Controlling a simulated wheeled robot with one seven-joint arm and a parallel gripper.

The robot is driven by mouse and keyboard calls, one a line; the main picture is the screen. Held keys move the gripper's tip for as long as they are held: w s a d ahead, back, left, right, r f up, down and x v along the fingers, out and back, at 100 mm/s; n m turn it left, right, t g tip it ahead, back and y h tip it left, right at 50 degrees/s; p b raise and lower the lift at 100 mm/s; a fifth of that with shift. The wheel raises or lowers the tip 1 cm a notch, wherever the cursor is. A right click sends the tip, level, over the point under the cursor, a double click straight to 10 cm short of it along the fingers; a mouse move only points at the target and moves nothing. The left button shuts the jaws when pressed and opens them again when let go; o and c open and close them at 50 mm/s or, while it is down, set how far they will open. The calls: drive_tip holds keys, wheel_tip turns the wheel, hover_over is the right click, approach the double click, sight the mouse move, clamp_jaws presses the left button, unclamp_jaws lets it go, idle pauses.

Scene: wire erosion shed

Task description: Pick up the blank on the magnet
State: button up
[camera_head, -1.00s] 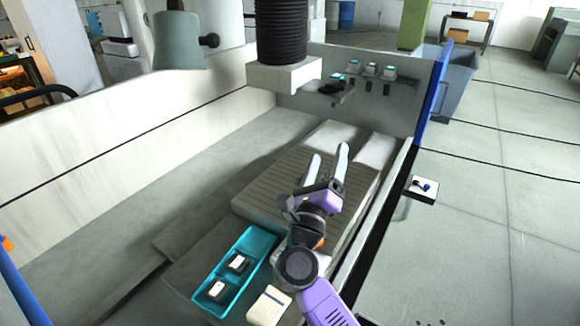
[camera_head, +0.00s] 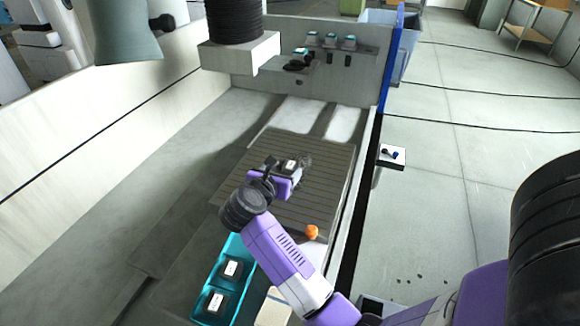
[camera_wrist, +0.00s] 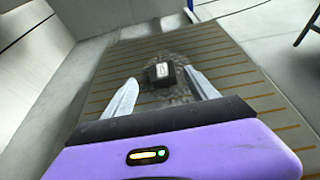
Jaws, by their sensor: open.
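The blank (camera_wrist: 162,74) is a small dark block with a white label on top. It sits on the slatted grey magnet (camera_wrist: 232,76), on a darker mottled patch. In the wrist view my gripper (camera_wrist: 163,93) is open, with one pale finger on each side and the blank ahead between the finger lines, not gripped. In the head view the blank (camera_head: 290,165) shows just beyond my gripper (camera_head: 278,172), over the magnet (camera_head: 320,190). The fingers are partly hidden there, and I cannot tell their exact height above the surface.
A teal tray (camera_head: 237,250) with two similar labelled blocks lies at the near left of the magnet. A white machine head (camera_head: 240,52) hangs above the far side. A blue-edged wall (camera_head: 390,60) and a small side shelf (camera_head: 392,157) stand at right.

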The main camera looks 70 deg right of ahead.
sight(290, 166)
drive_tip(key=shift+p+x, duration=0.4)
drive_tip(key=shift+x, duration=1.95)
drive_tip(key=shift+s, duration=0.25)
clamp_jaws()
